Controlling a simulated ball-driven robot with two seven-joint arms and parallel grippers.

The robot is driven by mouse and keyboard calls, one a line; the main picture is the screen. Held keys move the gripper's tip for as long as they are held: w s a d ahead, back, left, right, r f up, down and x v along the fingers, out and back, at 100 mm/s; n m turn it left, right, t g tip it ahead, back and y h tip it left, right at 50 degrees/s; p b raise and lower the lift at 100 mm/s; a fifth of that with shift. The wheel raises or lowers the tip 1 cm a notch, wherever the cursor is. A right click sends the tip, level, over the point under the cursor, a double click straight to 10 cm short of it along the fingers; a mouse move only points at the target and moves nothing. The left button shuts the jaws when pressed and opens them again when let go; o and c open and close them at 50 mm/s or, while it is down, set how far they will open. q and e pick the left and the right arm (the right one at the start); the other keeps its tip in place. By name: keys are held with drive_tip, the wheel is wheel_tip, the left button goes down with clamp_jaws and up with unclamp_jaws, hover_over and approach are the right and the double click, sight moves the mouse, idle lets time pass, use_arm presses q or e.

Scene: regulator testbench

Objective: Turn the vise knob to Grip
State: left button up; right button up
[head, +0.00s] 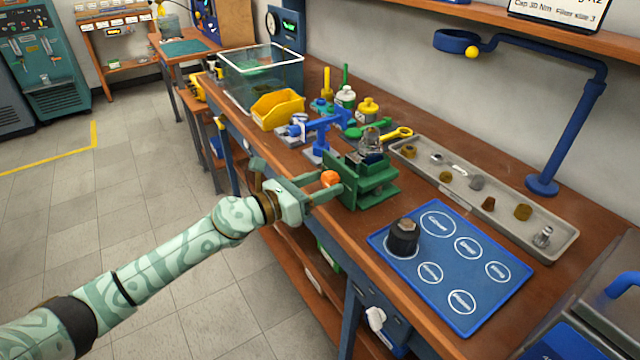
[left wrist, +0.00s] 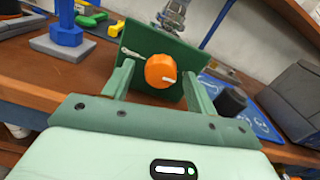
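The green vise (head: 368,182) stands on the wooden bench with a metal fitting (head: 370,142) at its top. Its orange knob (head: 329,178) sticks out from the side facing my left gripper (head: 326,183). In the left wrist view the knob (left wrist: 160,71) has a white pointer mark toward its lower right; a pale mark (left wrist: 131,53) is on the plate at its upper left. The fingers of my left gripper (left wrist: 159,80) are open on either side of the knob, with gaps visible on both sides. Any Grip lettering is not readable. My right gripper is not in view.
A blue mat (head: 480,300) with white circles and a dark hex part (head: 404,238) lies right of the vise. A long grey tray (head: 570,245) of small parts is behind. A blue stand (head: 320,138) and yellow bin (head: 278,108) stand to the left.

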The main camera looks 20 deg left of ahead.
use_arm(q)
drive_tip(key=b+v, duration=0.1)
drive_tip(key=v, duration=1.5)
drive_tip(key=shift+a, duration=0.15)
drive_tip(key=shift+s, duration=0.1)
